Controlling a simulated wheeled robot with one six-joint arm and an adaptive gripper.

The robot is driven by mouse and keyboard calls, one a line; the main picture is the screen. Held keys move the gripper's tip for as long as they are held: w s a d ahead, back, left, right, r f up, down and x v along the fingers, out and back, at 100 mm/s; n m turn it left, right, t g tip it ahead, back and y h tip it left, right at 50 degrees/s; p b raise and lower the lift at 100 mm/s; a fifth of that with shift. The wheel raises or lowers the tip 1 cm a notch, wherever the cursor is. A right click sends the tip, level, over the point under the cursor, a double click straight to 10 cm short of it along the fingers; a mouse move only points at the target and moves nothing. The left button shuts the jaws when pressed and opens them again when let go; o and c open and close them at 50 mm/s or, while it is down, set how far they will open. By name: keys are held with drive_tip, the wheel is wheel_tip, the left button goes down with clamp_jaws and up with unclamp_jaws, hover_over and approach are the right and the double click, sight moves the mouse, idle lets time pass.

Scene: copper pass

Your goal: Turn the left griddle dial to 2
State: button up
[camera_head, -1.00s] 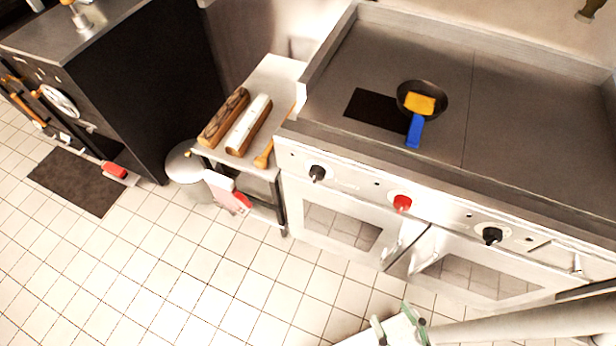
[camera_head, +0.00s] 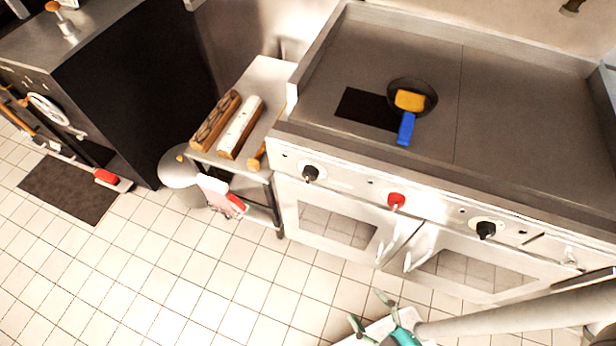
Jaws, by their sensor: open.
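The griddle (camera_head: 510,105) is a wide steel unit with a dark flat top. Its front panel carries a black dial (camera_head: 310,173) at the left, a red dial (camera_head: 396,200) in the middle and another black dial (camera_head: 486,230) at the right. The left dial sits on a pale round plate; its numbers are too small to read. My gripper (camera_head: 368,309) is low in the picture, open and empty, below the oven doors in view and apart from all the dials.
A pan (camera_head: 425,86) with a yellow and blue tool stands on the griddle top beside a dark plate (camera_head: 366,109). Oven doors with handles (camera_head: 419,253) lie below the dials.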

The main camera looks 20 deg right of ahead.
drive_tip(key=w+f+n+g, duration=0.1)
drive_tip(key=w+f+n, duration=0.3)
drive_tip(key=f+n, duration=0.15)
drive_tip(key=n+h, duration=1.4)
drive_tip(key=n, duration=0.1)
approach(307, 181)
drive_tip(key=shift+m+t, duration=0.25)
drive_tip(key=shift+t, duration=0.15)
drive_tip(key=x, duration=1)
drive_tip(key=shift+w+d+f, duration=0.1)
drive_tip(key=shift+d, duration=0.25)
drive_tip(key=c, duration=1.2)
